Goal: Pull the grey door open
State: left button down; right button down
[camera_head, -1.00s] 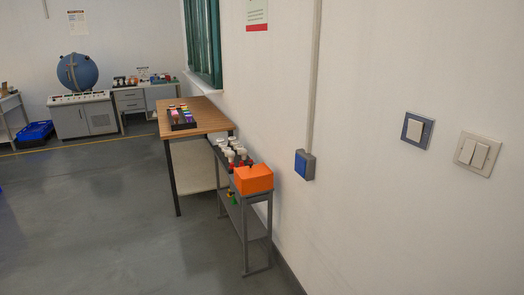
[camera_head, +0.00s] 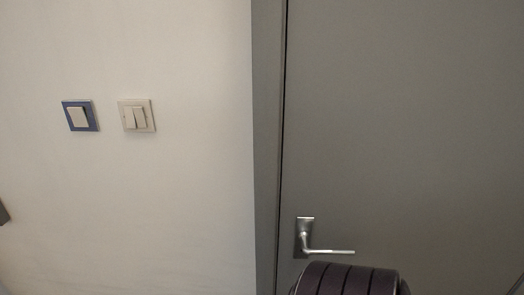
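The grey door (camera_head: 410,130) fills the right half of the head view and looks shut against its grey frame (camera_head: 266,150). A silver lever handle (camera_head: 328,251) sits low near the door's left edge, on a small upright plate (camera_head: 304,238). The lever points right and is about level. A dark, ribbed rounded part, probably of my arm, shows at the bottom edge just below the lever. I cannot tell whether it touches the handle. Neither gripper's fingers are in view.
A white wall (camera_head: 150,200) lies left of the door frame. It carries a blue-framed switch (camera_head: 80,116) and a cream double switch (camera_head: 137,117). A dark grey object (camera_head: 3,212) shows at the left edge. The floor is out of view.

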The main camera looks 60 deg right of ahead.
aim_at(403, 141)
jog(key=z, duration=3.25)
